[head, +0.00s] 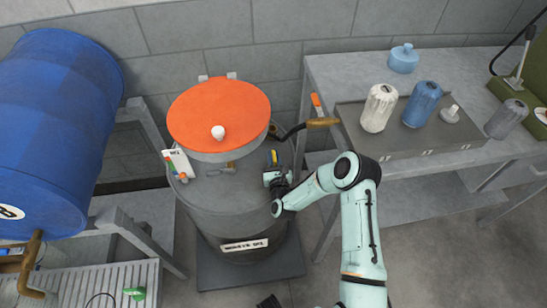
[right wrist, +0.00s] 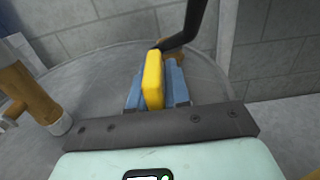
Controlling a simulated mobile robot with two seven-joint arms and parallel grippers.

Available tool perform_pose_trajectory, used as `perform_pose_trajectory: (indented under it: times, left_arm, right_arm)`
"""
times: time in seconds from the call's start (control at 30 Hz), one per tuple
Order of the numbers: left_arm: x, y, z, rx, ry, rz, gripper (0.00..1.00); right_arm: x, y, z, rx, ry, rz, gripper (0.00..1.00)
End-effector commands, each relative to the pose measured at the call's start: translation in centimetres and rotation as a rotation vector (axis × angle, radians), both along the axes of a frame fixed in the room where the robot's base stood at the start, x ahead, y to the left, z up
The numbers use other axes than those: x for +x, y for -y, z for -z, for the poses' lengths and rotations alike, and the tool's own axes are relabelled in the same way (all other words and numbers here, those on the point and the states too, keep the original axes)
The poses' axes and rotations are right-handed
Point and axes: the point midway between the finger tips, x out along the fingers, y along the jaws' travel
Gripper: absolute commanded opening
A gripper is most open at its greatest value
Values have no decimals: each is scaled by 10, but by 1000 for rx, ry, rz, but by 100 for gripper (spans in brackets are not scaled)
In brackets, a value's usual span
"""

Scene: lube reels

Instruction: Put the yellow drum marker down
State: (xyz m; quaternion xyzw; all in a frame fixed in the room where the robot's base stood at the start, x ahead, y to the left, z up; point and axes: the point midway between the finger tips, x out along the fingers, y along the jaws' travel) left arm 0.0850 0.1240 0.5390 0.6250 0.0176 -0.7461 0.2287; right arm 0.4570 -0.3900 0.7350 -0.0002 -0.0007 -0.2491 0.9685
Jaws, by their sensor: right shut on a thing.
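The yellow drum marker (right wrist: 153,80) is a small flat block, upright between the blue fingers of my right gripper (right wrist: 155,88) in the right wrist view. That gripper is shut on it. In the head view the marker (head: 274,156) is a small yellow patch at my right gripper (head: 273,163), over the right part of the grey drum's top (head: 215,195). Whether the marker's lower end touches the drum top cannot be told. My left gripper does not show.
An orange disc (head: 215,115) with a white knob (head: 218,132) covers the drum's back. A dark hose (head: 293,131) passes close behind. A bench with bottles stands right, a blue barrel (head: 60,115) left.

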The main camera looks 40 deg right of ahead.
Motion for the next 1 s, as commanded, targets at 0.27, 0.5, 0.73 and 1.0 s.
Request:
perform_pose_trajectory:
  times: [0.27, 0.5, 0.73, 1.0]
  left_arm:
    - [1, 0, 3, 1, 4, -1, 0]
    - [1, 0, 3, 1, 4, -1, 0]
    - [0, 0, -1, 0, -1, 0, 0]
    - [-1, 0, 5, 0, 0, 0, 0]
  right_arm:
    - [0, 0, 3, 0, -1, 0, 30]
    - [0, 0, 2, 0, -1, 0, 42]
    - [-3, -2, -1, 1, -3, -1, 42]
    - [-52, -29, 2, 4, -6, -2, 42]
